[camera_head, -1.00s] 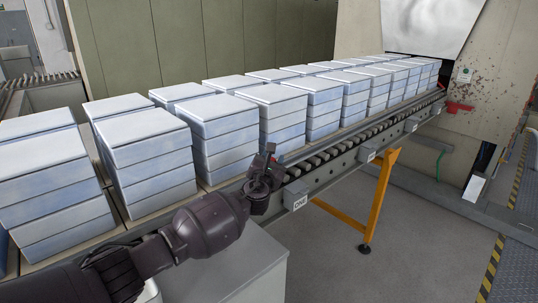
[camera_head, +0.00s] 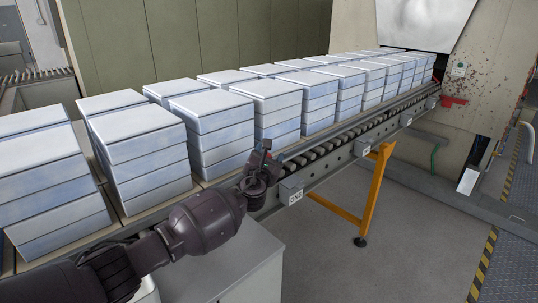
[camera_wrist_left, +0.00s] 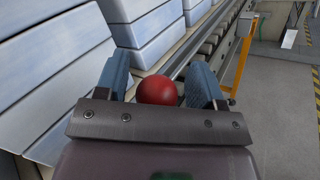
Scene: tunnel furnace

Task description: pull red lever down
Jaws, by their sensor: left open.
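The red ball knob of the lever (camera_wrist_left: 157,91) shows in the left wrist view, between the two fingers of my left gripper (camera_wrist_left: 161,76). The fingers stand apart on either side of it, with a gap visible on the right; contact on the left cannot be told. The lever's shaft is hidden. In the head view my left gripper (camera_head: 263,158) is at the near edge of the conveyor, just above and left of a small label plate, and the knob is mostly hidden by it. My right gripper is not in view.
A roller conveyor (camera_head: 340,142) runs up to the furnace opening, with stacks of pale blue-white slabs (camera_head: 150,150) along it. A label plate (camera_head: 291,190) and an orange support leg (camera_head: 372,195) are right of my gripper. Grey floor (camera_head: 420,245) is clear at the right.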

